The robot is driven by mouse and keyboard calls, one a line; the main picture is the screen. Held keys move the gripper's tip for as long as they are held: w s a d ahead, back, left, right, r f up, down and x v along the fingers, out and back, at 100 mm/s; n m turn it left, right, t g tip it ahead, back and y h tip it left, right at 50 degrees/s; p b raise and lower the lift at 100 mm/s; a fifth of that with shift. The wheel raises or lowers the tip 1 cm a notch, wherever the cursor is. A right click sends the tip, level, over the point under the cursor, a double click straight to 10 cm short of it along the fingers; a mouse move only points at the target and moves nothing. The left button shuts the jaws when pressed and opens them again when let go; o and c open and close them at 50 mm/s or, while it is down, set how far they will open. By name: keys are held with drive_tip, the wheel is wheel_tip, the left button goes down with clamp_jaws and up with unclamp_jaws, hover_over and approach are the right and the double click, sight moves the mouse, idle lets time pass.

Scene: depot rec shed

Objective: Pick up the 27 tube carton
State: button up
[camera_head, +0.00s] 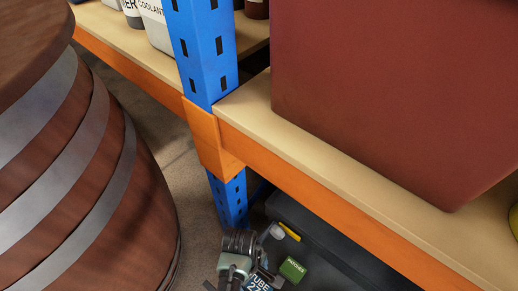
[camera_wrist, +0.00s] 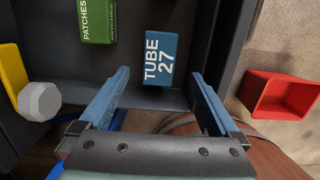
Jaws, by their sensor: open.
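The 27 tube carton (camera_wrist: 162,58) is a blue box with white "TUBE 27" lettering, lying in a dark open bin (camera_wrist: 215,40). In the head view the carton (camera_head: 259,282) shows at the bottom edge, partly hidden by my gripper. My gripper (camera_wrist: 160,74) is open and empty in the wrist view. Its two blue fingers point toward the carton, one to each side of its near end; I cannot tell how far above it they are. My gripper (camera_head: 243,284) is partly cut off in the head view.
A green PATCHES carton (camera_wrist: 98,20), a yellow item (camera_wrist: 12,80) and a grey faceted item (camera_wrist: 39,101) are left of the carton. A red container (camera_wrist: 279,95) is outside the bin. A barrel (camera_head: 85,185), blue rack post (camera_head: 205,60) and orange shelf beam (camera_head: 310,190) stand close by.

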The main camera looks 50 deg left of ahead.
sight(257, 290)
drive_tip(key=f+b, duration=0.2)
drive_tip(key=f, duration=0.1)
drive_tip(key=d+f+b, duration=0.1)
drive_tip(key=f+b, duration=0.1)
drive_tip(key=f, duration=0.2)
drive_tip(key=f+b, duration=0.2)
drive_tip(key=f, duration=0.1)
drive_tip(key=shift+w+d+f, duration=0.2)
drive_tip(key=shift+w+f, duration=0.05)
drive_tip(key=shift+f, duration=0.25)
idle(0.3)
drive_tip(key=c, duration=1.5)
clamp_jaws()
drive_tip(key=shift+r, duration=0.1)
